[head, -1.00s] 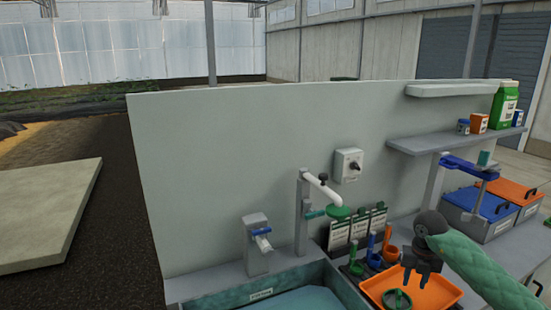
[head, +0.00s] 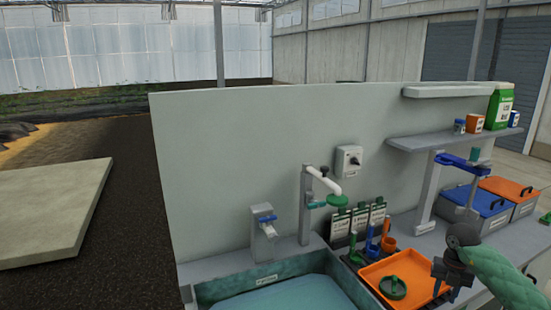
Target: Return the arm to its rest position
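My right gripper (head: 448,283) is at the lower right, at the end of my green-sleeved arm. Its two dark fingers point down and show a gap, with nothing seen between them. It hangs over or just in front of the right edge of the orange tray (head: 374,274); the exact height is hard to tell. A green round lid-like piece (head: 393,287) lies in the tray, apart from the fingers. My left gripper is out of view.
A basin (head: 213,290) of bluish liquid is left of the tray. Colored scoops (head: 371,241) stand behind it. A tap-like post (head: 305,205), a grey press stand (head: 427,195) and lidded bins (head: 478,200) line the bench. A shelf (head: 430,145) overhangs it.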

